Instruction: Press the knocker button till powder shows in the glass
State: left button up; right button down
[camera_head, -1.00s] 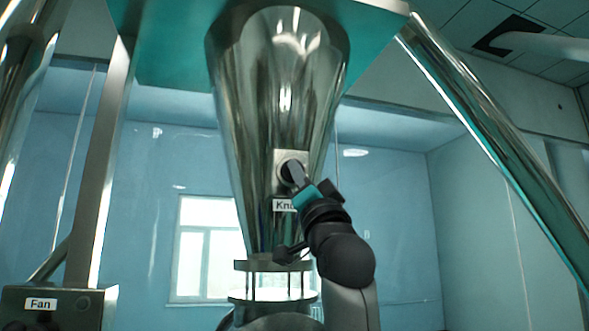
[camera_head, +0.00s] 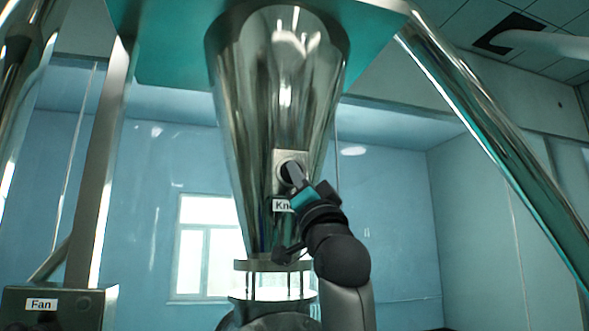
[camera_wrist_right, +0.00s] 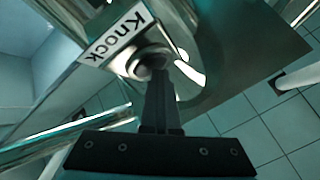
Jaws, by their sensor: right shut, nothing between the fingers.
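The steel hopper cone (camera_head: 262,110) hangs in the middle of the head view. On its front is a square plate with the round knocker button (camera_head: 284,164), above a partly covered "Knock" label (camera_head: 281,205). The button (camera_wrist_right: 146,60) and the full label (camera_wrist_right: 117,35) show in the right wrist view. My right gripper (camera_head: 294,174) is shut and empty, its fingertips over the button; whether the button is pressed in I cannot tell. The sight glass (camera_head: 268,286) below the cone looks bright and clear, with no powder visible; my arm is close to its right side. My left gripper is not in view.
A control box with a "Fan" label (camera_head: 41,304) stands at the lower left. Slanted steel legs (camera_head: 500,150) flank the hopper on both sides. A window (camera_head: 207,248) lies behind. Open room shows right of my arm.

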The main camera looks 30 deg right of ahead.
jog(key=shift+f, duration=0.15)
jog(key=shift+s+a+f+b, duration=0.1)
jog(key=shift+s+a+b, duration=0.2)
jog(key=shift+s+b, duration=0.45)
jog(key=shift+s, duration=0.25)
jog(key=s, duration=0.2)
jog(key=s+a+b, duration=0.1)
jog(key=s, duration=0.2)
jog(key=shift+a, duration=0.1)
jog(key=shift+w, duration=0.1)
dwell(0.6)
